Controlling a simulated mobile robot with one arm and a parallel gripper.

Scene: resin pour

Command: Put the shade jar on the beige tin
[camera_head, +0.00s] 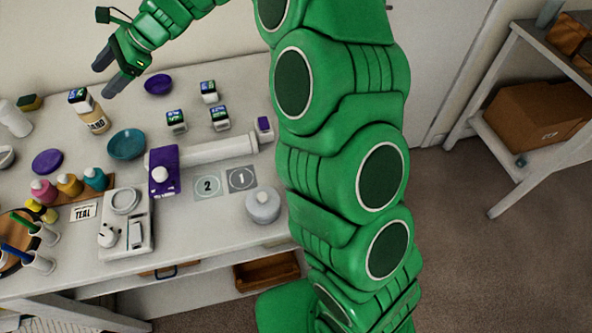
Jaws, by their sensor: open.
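The beige tin (96,122), with dark lettering partly readable as "ARD", stands upright at the back left of the bench. A small white jar with a dark, green and blue top (79,96) appears to rest on the tin's top, toward its left side; the exact contact is too small to tell. Similar small jars stand behind the white roller, at the left (176,121), the back (209,91) and the front (220,118). Which one is the shade jar cannot be told. My gripper (103,80) is open and empty, just above and right of the jar on the tin, apart from it.
A teal bowl (127,145) and a purple bowl (158,85) stand near the tin. Several colour bottles (69,184), a scale-like device (126,236) and a grey lidded pot (263,205) are toward the front. My arm hides the bench's right end.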

